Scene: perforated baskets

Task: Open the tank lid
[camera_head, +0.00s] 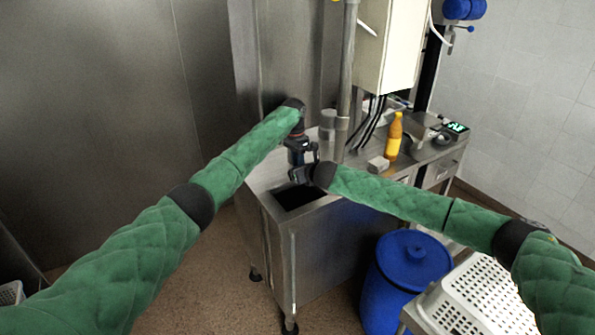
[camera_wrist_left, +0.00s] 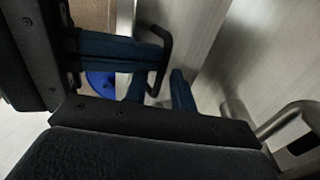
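The steel tank cabinet (camera_head: 315,255) stands in the middle of the head view, with a dark rectangular area (camera_head: 297,196) in its top. I cannot tell whether this is an opening or a dark lid. My left gripper (camera_head: 300,172) and my right gripper (camera_head: 312,176) meet closely above it, overlapping each other. In the left wrist view, two blue fingers of my left gripper (camera_wrist_left: 158,92) stand apart. A dark curved bar (camera_wrist_left: 166,45) runs down between them. Another blue-fingered gripper part reaches in from the left there. The right fingertips are too hidden to judge.
A blue drum (camera_head: 408,258) stands before the counter, and a white perforated basket (camera_head: 475,300) is at lower right. A yellow bottle (camera_head: 394,138) and a small block (camera_head: 378,164) stand on the counter. A vertical pipe (camera_head: 347,80) rises behind my grippers.

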